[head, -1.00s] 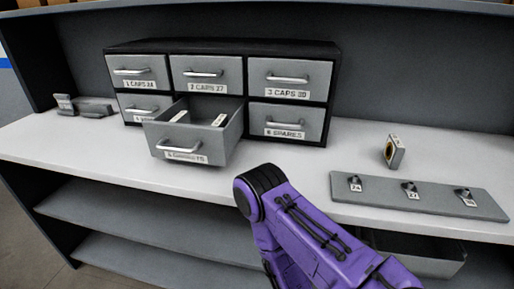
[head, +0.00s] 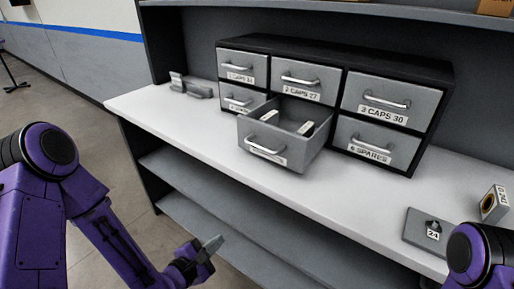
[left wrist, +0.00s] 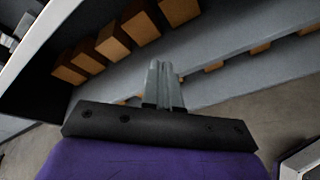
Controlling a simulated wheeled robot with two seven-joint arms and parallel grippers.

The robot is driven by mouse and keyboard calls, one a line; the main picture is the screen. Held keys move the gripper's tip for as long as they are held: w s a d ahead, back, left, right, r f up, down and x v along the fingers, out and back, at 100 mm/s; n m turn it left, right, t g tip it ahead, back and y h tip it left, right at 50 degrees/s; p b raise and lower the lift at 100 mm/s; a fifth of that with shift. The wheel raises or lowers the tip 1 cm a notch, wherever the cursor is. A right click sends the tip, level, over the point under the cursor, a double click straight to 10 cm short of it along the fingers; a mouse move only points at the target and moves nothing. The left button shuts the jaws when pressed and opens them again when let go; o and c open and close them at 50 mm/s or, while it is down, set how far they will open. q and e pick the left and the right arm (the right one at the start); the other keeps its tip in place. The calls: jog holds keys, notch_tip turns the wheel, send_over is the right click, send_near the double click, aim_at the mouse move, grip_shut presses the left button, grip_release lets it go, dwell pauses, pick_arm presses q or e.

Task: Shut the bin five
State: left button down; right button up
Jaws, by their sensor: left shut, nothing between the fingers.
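Bin five (head: 283,132) is the lower middle drawer of a black cabinet. It stands pulled well out, with a silver handle (head: 264,149) on its front and pale labelled pieces inside; its label is too small to read surely. My left gripper (head: 213,244) is shut and empty, low in front of the bench and below bin five, apart from it. In the left wrist view its fingers (left wrist: 163,84) are together. My right gripper is out of view; a purple arm part shows at the lower right.
Several other drawers, such as 3 CAPS 30 (head: 389,100) and 6 SPARES (head: 371,142), are shut. A grey fixture (head: 193,86) lies left of the cabinet. A plate marked 24 (head: 428,233) and a small block (head: 494,204) are at the right. The bench top (head: 190,124) before the cabinet is clear.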

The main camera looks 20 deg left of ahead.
pick_arm(q)
notch_tip(320, 180, up, 16)
jog(key=w+d+n+t+h+p, duration=0.1)
jog(key=w+d+n+t+h, duration=0.15)
jog(key=n+t, duration=0.35)
jog(key=n+h+b, duration=0.1)
jog(key=n, duration=0.1)
send_near(260, 150)
jog(key=shift+g, duration=0.4)
jog(key=x, duration=0.2)
jog(key=p+x, duration=0.2)
jog(key=x, duration=0.1)
jog(key=shift+w+r, duration=0.25)
jog(key=shift+r, duration=0.15)
jog(key=shift+w+d, duration=0.2)
jog(key=shift+w, duration=0.4)
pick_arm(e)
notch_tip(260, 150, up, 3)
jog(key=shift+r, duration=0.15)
